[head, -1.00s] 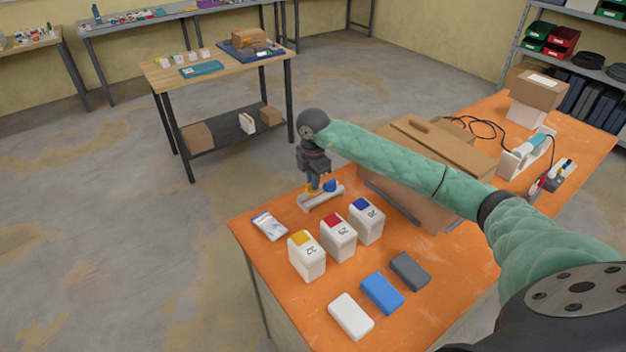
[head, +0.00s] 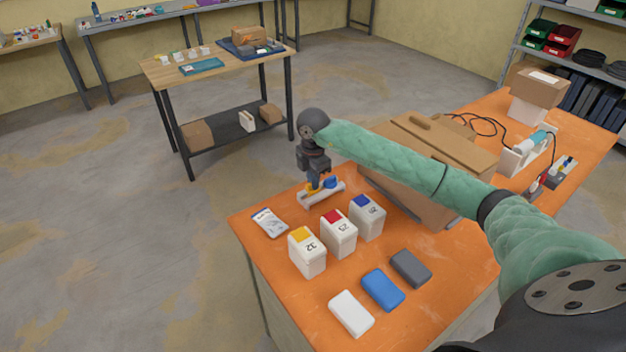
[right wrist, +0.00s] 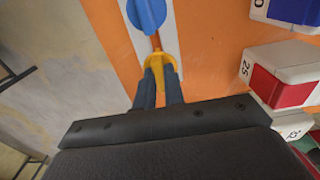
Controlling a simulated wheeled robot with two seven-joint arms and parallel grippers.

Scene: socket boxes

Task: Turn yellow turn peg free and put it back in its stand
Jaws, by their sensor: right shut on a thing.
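The yellow turn peg (right wrist: 158,62) is between the two dark fingers of my right gripper (right wrist: 160,78) in the right wrist view. In the head view, my right gripper (head: 314,184) points down at the left end of a pale stand (head: 322,197), with a bit of the yellow peg (head: 309,188) showing at its fingertips. A blue turn peg (head: 330,182) is on the same stand, just right of the gripper; it also shows in the right wrist view (right wrist: 147,12). The fingers hide how the yellow peg's lower part sits. My left gripper is out of view.
White boxes with yellow (head: 307,254), red (head: 339,236) and blue (head: 368,218) tops stand in front of the stand. A cardboard box (head: 415,185) is close on the right. Three flat blocks (head: 382,290) lie nearer.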

